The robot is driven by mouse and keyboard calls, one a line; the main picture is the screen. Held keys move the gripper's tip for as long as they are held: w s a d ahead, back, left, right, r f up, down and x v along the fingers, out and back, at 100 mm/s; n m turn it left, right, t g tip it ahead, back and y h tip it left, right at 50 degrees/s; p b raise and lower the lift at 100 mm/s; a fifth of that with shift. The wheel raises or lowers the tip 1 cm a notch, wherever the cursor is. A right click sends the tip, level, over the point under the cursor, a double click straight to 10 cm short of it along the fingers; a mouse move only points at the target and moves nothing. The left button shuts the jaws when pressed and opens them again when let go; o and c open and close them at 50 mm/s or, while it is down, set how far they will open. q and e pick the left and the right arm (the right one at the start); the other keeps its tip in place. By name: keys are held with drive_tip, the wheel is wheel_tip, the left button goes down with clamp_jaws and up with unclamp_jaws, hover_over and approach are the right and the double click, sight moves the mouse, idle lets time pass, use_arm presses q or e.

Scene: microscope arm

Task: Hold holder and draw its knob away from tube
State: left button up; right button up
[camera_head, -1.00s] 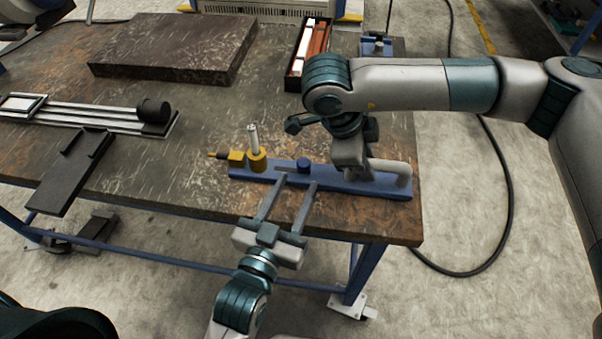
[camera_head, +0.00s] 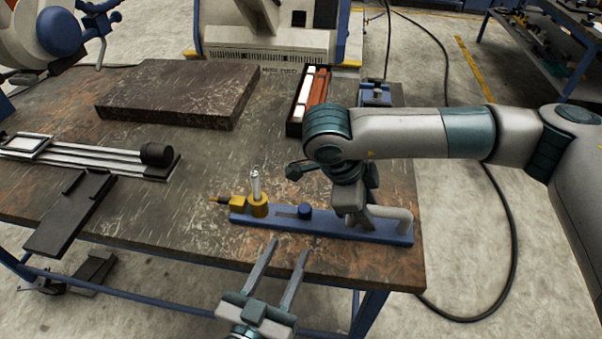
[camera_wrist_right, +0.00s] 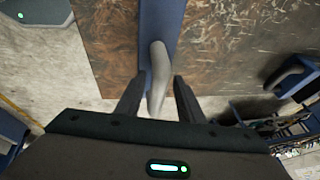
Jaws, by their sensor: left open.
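The holder is a blue rail (camera_head: 270,220) lying near the table's front edge in the head view. A silver tube (camera_head: 256,183) stands upright in a yellow ring at its left end. A yellow block (camera_head: 237,202) with a thin pin adjoins the ring on the left. A round blue knob (camera_head: 305,211) sits on the rail right of the tube. My left gripper (camera_head: 289,246) is open and empty in front of the rail. My right gripper (camera_wrist_right: 161,85) has its fingers on either side of the rail's grey handle (camera_wrist_right: 158,65); whether they press on it is unclear.
A dark slab (camera_head: 175,93) lies at the back of the table (camera_head: 210,160). A tray with white and red bars (camera_head: 314,92) is at the back right. Metal rods with a black knob (camera_head: 157,154) lie at left. The table between slab and rail is clear.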

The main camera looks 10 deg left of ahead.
drive_tip(key=shift+r, duration=0.1)
idle(0.3)
drive_tip(key=v, duration=1.2)
